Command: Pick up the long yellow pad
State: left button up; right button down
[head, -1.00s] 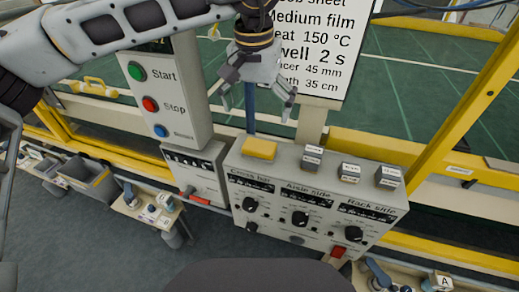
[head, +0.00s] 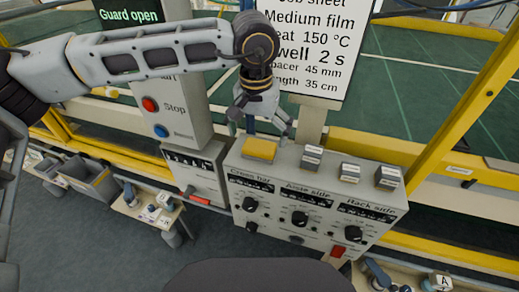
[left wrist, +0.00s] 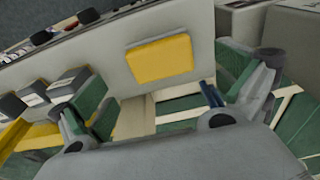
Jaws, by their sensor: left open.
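The yellow pad (head: 260,149) lies flat on the left end of the top of the grey control box (head: 236,165). In the left wrist view the pad (left wrist: 160,60) shows as a plain yellow block with a darker edge, ahead of the fingers. My left gripper (head: 261,122) is open and empty, just above and behind the pad in the head view. Its spread fingers also show in the left wrist view (left wrist: 163,104), with the pad between and beyond them, apart from both. My right gripper is in neither view now.
Three small labelled blocks (head: 312,158) (head: 349,172) (head: 387,178) stand to the right on the box top. The Stop button panel (head: 180,110) rises at left, and the job sheet (head: 315,50) stands behind. A yellow frame post (head: 465,95) slants at right.

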aim_at(259, 145)
pick_arm(q)
jog(key=shift+w+f+p, duration=0.15)
jog(key=shift+f, duration=0.95)
jog(key=shift+w+f+p, duration=0.1)
jog(key=shift+f+p, duration=0.05)
jog(key=shift+f, duration=1.3)
jog(key=c, duration=1.1)
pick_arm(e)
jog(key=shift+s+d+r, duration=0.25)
